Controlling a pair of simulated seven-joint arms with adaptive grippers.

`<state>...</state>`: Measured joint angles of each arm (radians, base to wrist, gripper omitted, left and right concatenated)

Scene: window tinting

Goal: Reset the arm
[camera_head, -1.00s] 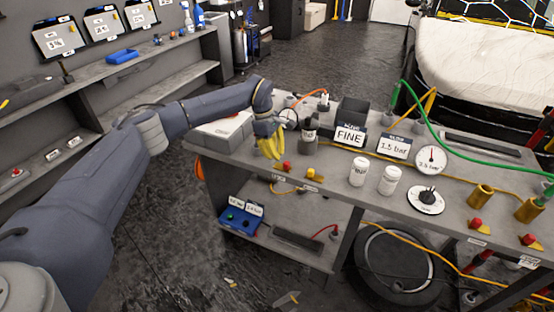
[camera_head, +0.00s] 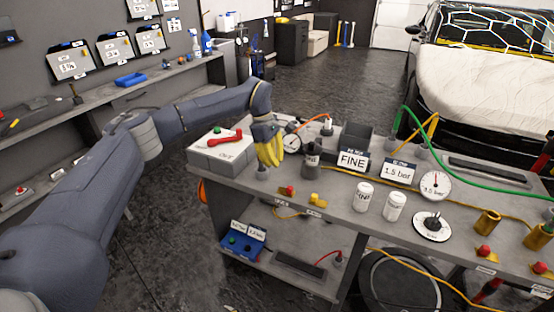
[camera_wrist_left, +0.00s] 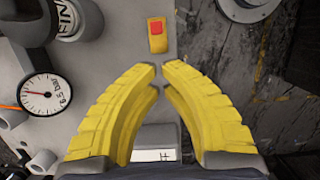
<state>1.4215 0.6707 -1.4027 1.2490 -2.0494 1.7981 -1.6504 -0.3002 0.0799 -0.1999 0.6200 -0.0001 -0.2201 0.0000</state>
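My left arm reaches in from the left in the head view. My left gripper (camera_head: 270,160) has yellow fingers that point down near the left end of the grey workbench (camera_head: 335,215). In the left wrist view the fingertips of my left gripper (camera_wrist_left: 160,72) nearly meet, with only a thin gap and nothing held. A red button on a yellow base (camera_wrist_left: 157,34) lies beyond the tips, apart from them. My right gripper is not in view.
A white box with a red lever (camera_head: 222,150) stands left of my gripper. A pressure gauge (camera_head: 291,143), a grey bottle (camera_head: 311,160), a FINE sign (camera_head: 352,160) and white jars (camera_head: 364,197) stand to its right.

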